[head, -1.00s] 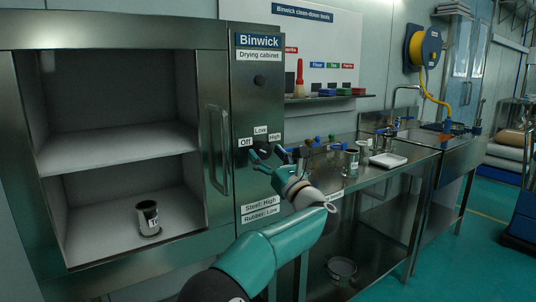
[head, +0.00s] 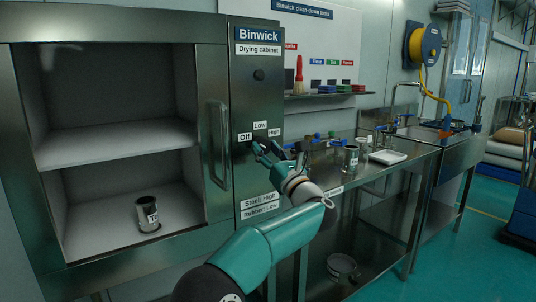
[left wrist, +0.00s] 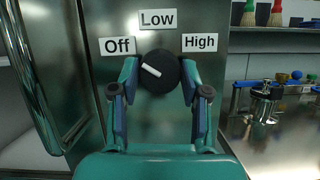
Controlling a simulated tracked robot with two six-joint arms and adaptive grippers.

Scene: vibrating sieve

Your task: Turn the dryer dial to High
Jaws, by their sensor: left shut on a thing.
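The dryer dial (left wrist: 160,72) is a round black knob with a white pointer mark on the drying cabinet's steel panel. In the left wrist view the mark points up and left, toward the Off label (left wrist: 117,46). The Low label (left wrist: 157,19) is above the dial and the High label (left wrist: 200,42) is at its upper right. My left gripper (left wrist: 159,70) has its teal fingers on both sides of the dial and is shut on it. In the head view my left gripper (head: 262,148) hides most of the dial. My right gripper is not in view.
The drying cabinet (head: 216,40) stands open at left, with a steel cup (head: 147,214) on its lower floor. A vertical door handle (left wrist: 34,75) is left of the dial. A steel bench (head: 400,165) with jars and a white tray (head: 388,157) is at right.

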